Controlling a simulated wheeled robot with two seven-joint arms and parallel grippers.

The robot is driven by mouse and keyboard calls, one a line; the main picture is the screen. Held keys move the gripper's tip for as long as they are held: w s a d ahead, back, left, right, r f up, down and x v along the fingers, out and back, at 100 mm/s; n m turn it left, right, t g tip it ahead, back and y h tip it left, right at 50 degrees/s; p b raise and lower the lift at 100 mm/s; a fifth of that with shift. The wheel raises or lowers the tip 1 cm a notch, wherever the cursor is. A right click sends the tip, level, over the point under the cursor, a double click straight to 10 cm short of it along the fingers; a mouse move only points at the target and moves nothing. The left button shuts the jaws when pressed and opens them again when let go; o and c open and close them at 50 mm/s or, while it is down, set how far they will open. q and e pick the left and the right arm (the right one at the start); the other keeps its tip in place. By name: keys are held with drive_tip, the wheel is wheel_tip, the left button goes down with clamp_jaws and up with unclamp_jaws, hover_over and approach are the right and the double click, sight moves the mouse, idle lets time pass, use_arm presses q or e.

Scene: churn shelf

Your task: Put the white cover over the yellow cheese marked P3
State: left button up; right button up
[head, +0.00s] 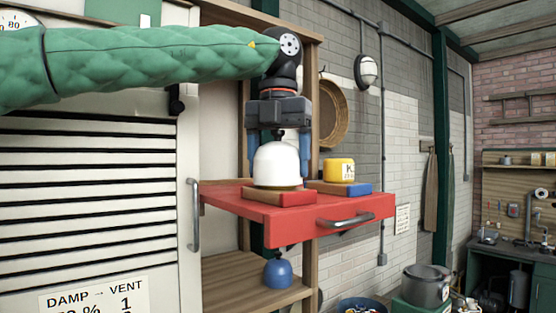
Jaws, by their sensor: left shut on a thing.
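The white cover (276,168) is a dome with a dark knob. No cheese shows under the cover; anything there is hidden. A yellow cheese (339,171) stands uncovered to the right, with a white label starting with K. No P3 mark is visible. My right gripper is not in view.
The yellow cheese stands on a blue-edged board (356,189). The red shelf has a grey handle (346,219) in front. A blue dome (278,272) is below it. A white louvred cabinet (90,190) is at left, a pot (426,285) at lower right.

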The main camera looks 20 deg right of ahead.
use_arm(q)
drive_tip(key=shift+s+a+f+b, duration=0.15)
drive_tip(key=shift+a+f+b, duration=0.1)
drive_tip(key=shift+f+b, duration=0.3)
idle(0.4)
